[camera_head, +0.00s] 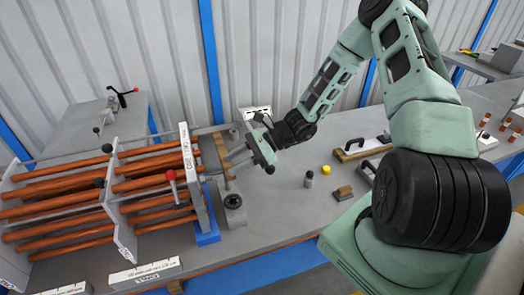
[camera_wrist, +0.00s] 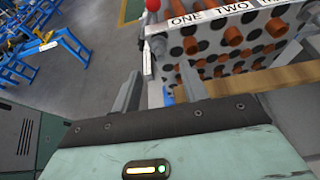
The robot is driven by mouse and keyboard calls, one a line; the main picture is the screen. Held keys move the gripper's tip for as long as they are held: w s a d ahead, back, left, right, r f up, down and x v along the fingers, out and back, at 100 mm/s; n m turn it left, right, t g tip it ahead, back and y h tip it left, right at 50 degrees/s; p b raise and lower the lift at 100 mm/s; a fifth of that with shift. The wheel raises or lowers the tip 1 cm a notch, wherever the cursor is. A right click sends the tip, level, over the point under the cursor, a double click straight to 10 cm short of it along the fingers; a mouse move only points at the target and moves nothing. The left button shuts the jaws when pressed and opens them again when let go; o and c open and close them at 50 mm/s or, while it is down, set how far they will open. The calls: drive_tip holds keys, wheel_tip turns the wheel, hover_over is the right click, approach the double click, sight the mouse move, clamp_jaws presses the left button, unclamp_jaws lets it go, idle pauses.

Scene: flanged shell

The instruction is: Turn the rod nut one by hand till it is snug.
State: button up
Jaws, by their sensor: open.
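The flanged shell stands at the left in the head view, with copper-coloured tubes (camera_head: 60,215) running through upright plates and a labelled end plate (camera_head: 190,175). In the wrist view its tube face (camera_wrist: 225,50) has holes and tube ends under a strip reading ONE, TWO (camera_wrist: 225,14). A small grey part (camera_wrist: 157,42) at that face's left edge, below a red ball, looks like rod nut one, but I cannot be sure. My gripper (camera_wrist: 160,88) is open and empty, its two fingers pointing at that edge with the grey part beyond them. In the head view my gripper (camera_head: 232,161) is beside the end plate.
A grey block with a round top (camera_head: 234,207) stands on the bench beside the end plate. A small grey post (camera_head: 308,179), a yellow piece (camera_head: 326,169) and a brown block (camera_head: 343,193) lie right of it. A wooden strip (camera_wrist: 285,76) runs below the tube face.

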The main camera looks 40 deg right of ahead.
drive_tip(key=b+v, duration=0.2)
drive_tip(key=v, duration=0.7)
drive_tip(key=shift+d+r, duration=0.15)
drive_tip(key=shift+d, duration=0.2)
drive_tip(key=shift+s, duration=0.1)
drive_tip(key=s+a+r+n+g+h+b, duration=0.1)
drive_tip(key=s+a+n+g+h+b, duration=0.1)
drive_tip(key=s+a+n+h, duration=0.4)
drive_tip(key=s+a+r+n+g+h+b, duration=0.1)
drive_tip(key=s+a+n+h+b, duration=0.4)
drive_tip(key=s+a+n, duration=1.1)
drive_tip(key=shift+a+r+n+g+h+b, duration=0.35)
drive_tip(key=shift+a+n+g+h, duration=0.3)
drive_tip(key=shift+n, duration=3.15)
